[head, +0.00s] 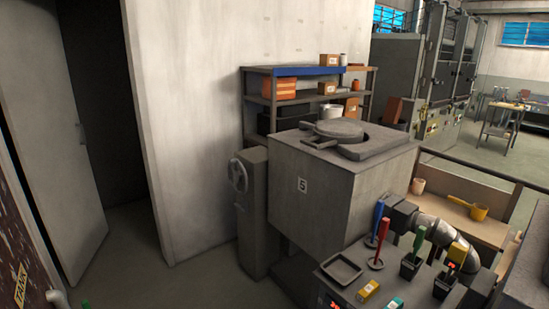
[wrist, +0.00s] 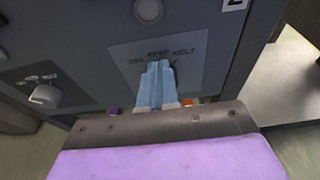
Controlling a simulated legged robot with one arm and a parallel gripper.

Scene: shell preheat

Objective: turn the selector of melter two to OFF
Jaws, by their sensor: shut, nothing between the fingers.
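In the wrist view a dark grey cabinet front carries a lettered plate (wrist: 185,55); its small print seems to include OFF and MELT. My gripper (wrist: 158,66) is shut and empty, its light blue fingers together in front of this plate. The fingers cover the plate's middle, so any knob there is hidden and I cannot tell its setting or whether I touch it. A white label (wrist: 235,3), cut off by the top edge, seems to read 2. The head view does not show my gripper.
Open floor lies at left.

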